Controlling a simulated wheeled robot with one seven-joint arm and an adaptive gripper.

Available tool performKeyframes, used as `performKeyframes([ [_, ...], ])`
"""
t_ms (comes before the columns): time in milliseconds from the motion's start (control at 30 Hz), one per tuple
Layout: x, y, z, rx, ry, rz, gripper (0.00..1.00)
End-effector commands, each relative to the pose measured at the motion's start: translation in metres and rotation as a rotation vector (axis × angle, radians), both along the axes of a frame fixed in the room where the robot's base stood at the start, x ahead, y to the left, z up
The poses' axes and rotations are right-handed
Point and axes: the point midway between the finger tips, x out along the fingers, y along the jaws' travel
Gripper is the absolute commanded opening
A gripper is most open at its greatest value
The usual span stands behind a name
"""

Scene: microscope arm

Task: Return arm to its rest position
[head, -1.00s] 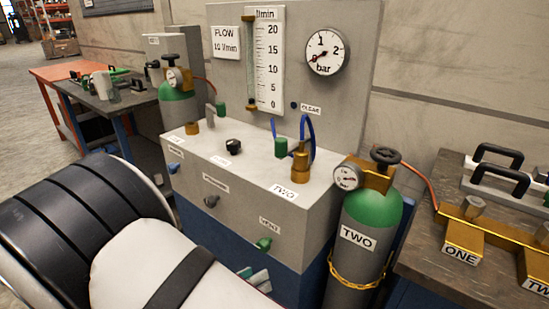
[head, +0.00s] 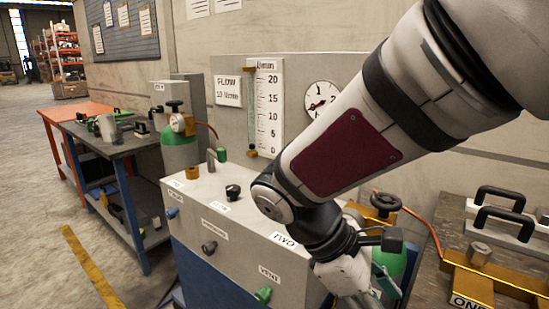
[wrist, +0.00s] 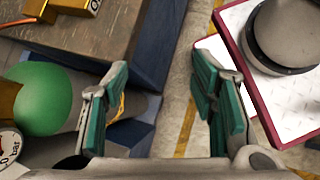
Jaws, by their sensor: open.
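My arm (head: 345,150) reaches down from the top right of the head view, in front of the console. My gripper (wrist: 163,85) is open in the wrist view, with its green-padded fingers wide apart and nothing between them. In the head view my gripper (head: 378,283) hangs low at the console's right, in front of the green-topped cylinder (head: 393,262), and hides most of it. In the wrist view the cylinder's green top (wrist: 38,98) lies left of the fingers, apart from them.
The grey console (head: 215,220) has knobs and labels on its front. A dark bench (head: 445,225) on the right holds brass blocks (head: 468,285) and black handles. Another bench (head: 130,150) stands at the left. Floor on the left is open.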

Motion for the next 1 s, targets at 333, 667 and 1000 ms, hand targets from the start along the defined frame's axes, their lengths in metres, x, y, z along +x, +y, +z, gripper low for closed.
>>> performKeyframes([
  [333,-0.064,-0.035,0.026,0.245,-0.246,-0.446,0.52],
  [667,-0.114,-0.038,0.034,0.446,-0.477,-0.832,0.52],
  [1000,-0.14,-0.03,0.033,0.582,-0.641,-1.084,0.52],
])
